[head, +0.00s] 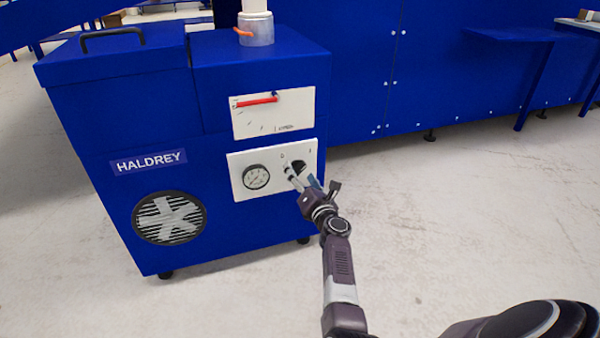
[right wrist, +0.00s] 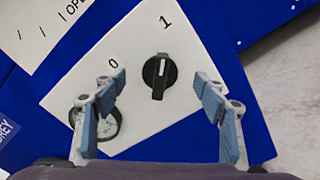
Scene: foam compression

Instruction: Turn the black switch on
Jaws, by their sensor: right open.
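The black switch (right wrist: 159,75) is a round rotary knob with a raised bar, on a white panel (right wrist: 185,42) marked 0 and 1. In the right wrist view the bar stands nearly upright, its upper end with a small white mark toward the 1. In the head view the switch (head: 299,167) is partly hidden by my right gripper (head: 313,181). My right gripper (right wrist: 162,92) is open, with one finger on each side of the switch and apart from it. Nothing is between the fingers but the view of the switch. My left gripper is not in view.
A round gauge (head: 256,177) sits left of the switch on the same panel of the blue machine (head: 240,215). Above is a white plate with a red lever (head: 257,101). A fan grille (head: 170,218) is lower left. The floor (head: 450,220) to the right is clear.

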